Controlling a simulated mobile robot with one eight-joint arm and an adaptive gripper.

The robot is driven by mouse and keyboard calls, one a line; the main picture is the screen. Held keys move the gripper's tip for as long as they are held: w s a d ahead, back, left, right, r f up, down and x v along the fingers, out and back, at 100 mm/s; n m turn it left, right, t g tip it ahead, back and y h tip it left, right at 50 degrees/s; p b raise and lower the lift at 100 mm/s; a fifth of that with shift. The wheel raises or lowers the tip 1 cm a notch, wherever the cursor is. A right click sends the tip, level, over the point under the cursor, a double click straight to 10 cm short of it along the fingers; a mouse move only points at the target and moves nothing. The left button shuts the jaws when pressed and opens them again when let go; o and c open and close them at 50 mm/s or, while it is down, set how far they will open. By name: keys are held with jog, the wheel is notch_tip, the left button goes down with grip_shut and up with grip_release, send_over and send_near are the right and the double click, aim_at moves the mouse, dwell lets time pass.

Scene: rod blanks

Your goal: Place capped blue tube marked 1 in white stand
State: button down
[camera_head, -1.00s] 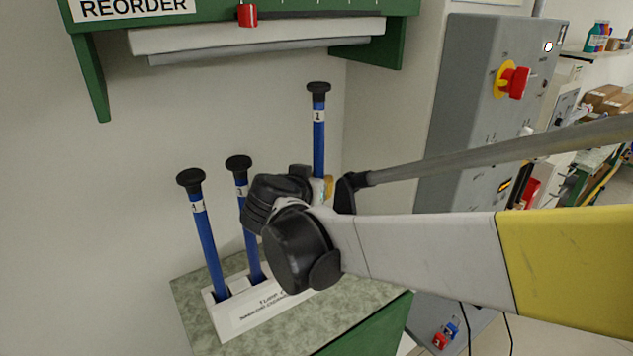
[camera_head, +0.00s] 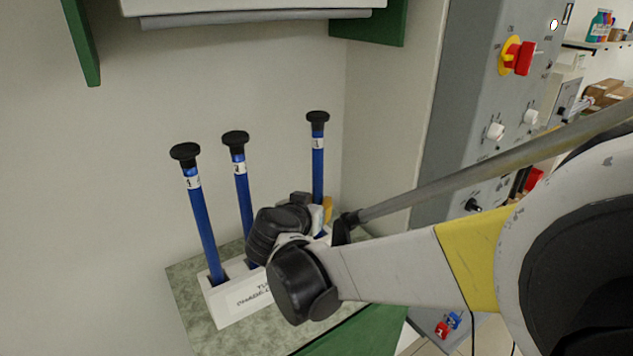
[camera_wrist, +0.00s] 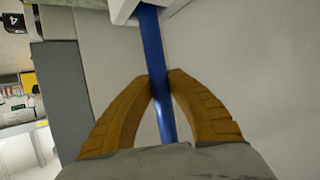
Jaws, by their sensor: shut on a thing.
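The blue tube marked 1 (camera_head: 318,165), with a black cap, stands upright at the right end of the white stand (camera_head: 233,302) in the head view. My gripper (camera_wrist: 161,78) is shut on this tube; its yellow fingers pinch the blue shaft (camera_wrist: 153,38) in the wrist view. The tube's far end in that view meets a white block that looks like the stand. My wrist hides the tube's lower part and the stand's right side in the head view, so I cannot tell how deep the tube sits.
Two other capped blue tubes, one at the left (camera_head: 205,225) and one beside it (camera_head: 242,195), stand in the stand. The stand is on a green speckled top (camera_head: 190,290) against a wall. A grey control panel (camera_head: 480,120) rises at the right; a shelf (camera_head: 250,18) hangs above.

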jog(key=shift+f, duration=0.2)
jog(key=c, duration=1.4)
grip_release()
jog(key=shift+r, duration=0.15)
jog(key=shift+s+a+r, duration=0.1)
jog(key=shift+s+r, duration=0.1)
jog(key=p+v, duration=0.4)
jog(key=v, duration=0.7)
jog(key=s+d+f+n+g+y, duration=0.1)
jog(key=s+d+g, duration=0.15)
jog(key=d, duration=0.55)
jog(key=s+d+f+g, duration=0.15)
jog(key=s+d, duration=0.25)
jog(key=d, duration=0.5)
jog(key=s+d+y, duration=0.1)
jog(key=s, duration=0.2)
jog(key=s+d+f+n+g+y, duration=0.1)
jog(key=s+d, duration=0.1)
jog(key=s, duration=0.2)
jog(key=s+d+n+y, duration=0.1)
jog(key=s, duration=0.2)
jog(key=shift+s+d+f+g, duration=0.3)
jog(key=shift+s+g, duration=0.05)
jog(key=shift+g, duration=0.05)
